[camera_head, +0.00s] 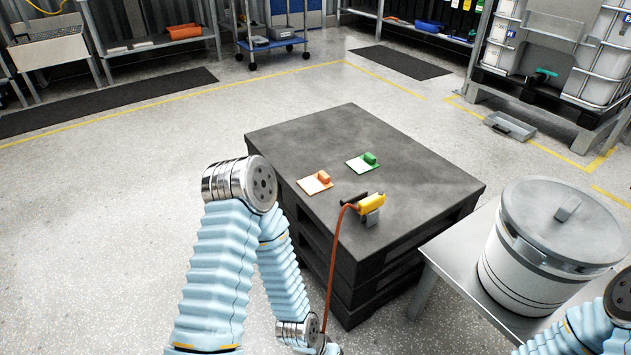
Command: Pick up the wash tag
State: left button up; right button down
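Two small tags lie flat, apart, on top of a dark grey block-like stand (420,185). One is a white card with an orange clip-like block (324,176). The other is a white card with a green one (369,159), a little behind and to the right. I cannot tell which is the wash tag. My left arm comes in from the left and bends down in front of the stand; its gripper is below the bottom edge, out of view. Only part of my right arm shows at bottom right, and its gripper is out of view.
A yellow handled tool (371,202) with a red-brown hose (333,262) sits near the stand's front edge. A lidded metal drum (540,270) stands on a grey table (465,262) at right. Racks and a blue cart (270,40) stand behind; the left floor is clear.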

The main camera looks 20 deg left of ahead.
aim_at(319, 181)
jog(key=i+j, duration=0.1)
jog(key=j, duration=0.45)
jog(key=i+j, duration=0.1)
jog(key=j, duration=0.45)
jog(key=i+j, duration=0.1)
jog(key=j, duration=0.4)
jog(key=i+j, duration=0.1)
jog(key=j, duration=0.45)
jog(key=i+j, duration=0.1)
jog(key=j, duration=0.45)
